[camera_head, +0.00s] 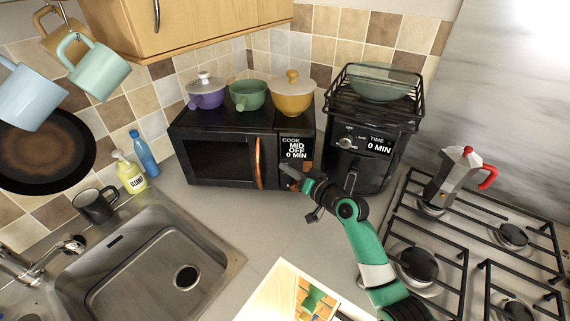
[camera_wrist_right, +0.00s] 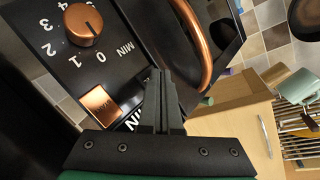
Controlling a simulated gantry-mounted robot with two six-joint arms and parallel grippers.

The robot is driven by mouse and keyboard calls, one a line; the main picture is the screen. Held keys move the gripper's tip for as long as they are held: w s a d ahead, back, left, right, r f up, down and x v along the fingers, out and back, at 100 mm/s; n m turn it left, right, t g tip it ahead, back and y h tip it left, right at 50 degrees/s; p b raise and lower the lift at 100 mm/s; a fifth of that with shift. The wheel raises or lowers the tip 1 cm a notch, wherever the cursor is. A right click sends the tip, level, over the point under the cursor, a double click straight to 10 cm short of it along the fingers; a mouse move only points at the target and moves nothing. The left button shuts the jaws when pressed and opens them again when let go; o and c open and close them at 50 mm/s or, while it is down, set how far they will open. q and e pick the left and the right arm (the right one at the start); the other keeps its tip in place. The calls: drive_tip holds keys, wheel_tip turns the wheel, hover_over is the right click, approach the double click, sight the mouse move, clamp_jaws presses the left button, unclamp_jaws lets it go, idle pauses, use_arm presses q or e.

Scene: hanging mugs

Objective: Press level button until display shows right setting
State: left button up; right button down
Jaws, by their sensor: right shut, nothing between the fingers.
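The black microwave (camera_head: 222,160) stands on the counter against the tiled wall. Its display (camera_head: 296,149) reads COOK, MID, OFF, 0 MIN. My right gripper (camera_head: 290,171) is shut and empty, in front of the panel just below the display, hiding part of it. In the right wrist view, the shut fingers (camera_wrist_right: 160,76) point up beside a square copper button (camera_wrist_right: 100,104) with a small label I cannot read clearly. The fingertips appear apart from the button. A copper knob (camera_wrist_right: 84,24) marked with numbers and MIN is beyond the button. My left gripper is not in view.
A copper handle (camera_head: 258,162) runs down the microwave door. An air fryer (camera_head: 365,150) showing TIME 0 MIN stands to the right. Pots, including a yellow one (camera_head: 292,97), sit on the microwave. The sink (camera_head: 150,270) is front left; the hob (camera_head: 480,250) is right.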

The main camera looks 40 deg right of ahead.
drive_tip(key=shift+w+d+b, duration=0.2)
drive_tip(key=shift+b, duration=0.1)
idle(0.5)
drive_tip(key=shift+s+a+p, duration=0.55)
drive_tip(key=shift+p, duration=0.2)
drive_tip(key=s+a+p, duration=0.1)
drive_tip(key=a+p, duration=0.1)
drive_tip(key=s+a+p, duration=0.1)
drive_tip(key=s+p, duration=0.1)
drive_tip(key=shift+s+a, duration=0.2)
drive_tip(key=shift+a, duration=0.2)
